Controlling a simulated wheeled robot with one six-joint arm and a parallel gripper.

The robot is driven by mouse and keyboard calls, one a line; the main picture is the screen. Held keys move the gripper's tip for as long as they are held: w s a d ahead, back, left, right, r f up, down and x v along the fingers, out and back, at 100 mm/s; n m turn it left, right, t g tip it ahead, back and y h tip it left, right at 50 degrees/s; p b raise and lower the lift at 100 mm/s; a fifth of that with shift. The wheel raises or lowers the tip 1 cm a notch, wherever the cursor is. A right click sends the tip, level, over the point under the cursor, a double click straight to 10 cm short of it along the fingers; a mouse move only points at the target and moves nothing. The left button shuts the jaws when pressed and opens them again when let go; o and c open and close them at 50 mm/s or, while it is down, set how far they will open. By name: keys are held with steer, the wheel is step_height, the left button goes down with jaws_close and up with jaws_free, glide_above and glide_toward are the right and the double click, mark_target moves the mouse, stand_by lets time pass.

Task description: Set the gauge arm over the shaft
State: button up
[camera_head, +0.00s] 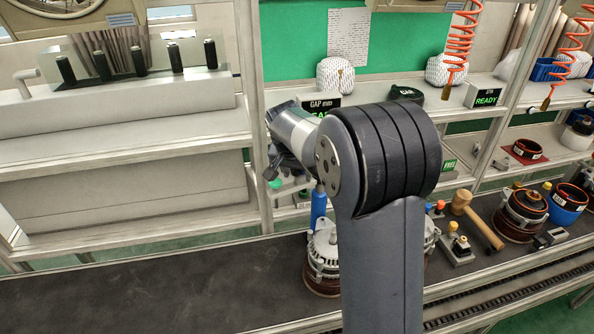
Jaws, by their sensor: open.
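My gripper (284,168) shows only in part, at the end of my wrist behind and left of my large dark arm joint. Its fingertips are hard to make out. An alternator (322,262) with a silver housing and copper-brown base stands on the dark bench, partly hidden by my arm. An upright blue cylinder (318,208) shows just above it, below and right of my gripper; I cannot tell whether it belongs to the gauge. The gauge arm and the shaft cannot be made out; my arm covers much of that area. A "GAP mm" display (320,103) stands on the shelf behind.
A wooden mallet (478,218), a small fixture (457,246), another alternator (522,214) and a blue-sided round container (567,204) stand on the right. A "READY" sign (485,97) is on the shelf. The dark bench (150,295) is clear at left.

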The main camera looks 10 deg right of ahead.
steer(key=shift+c, duration=0.4)
jaws_close()
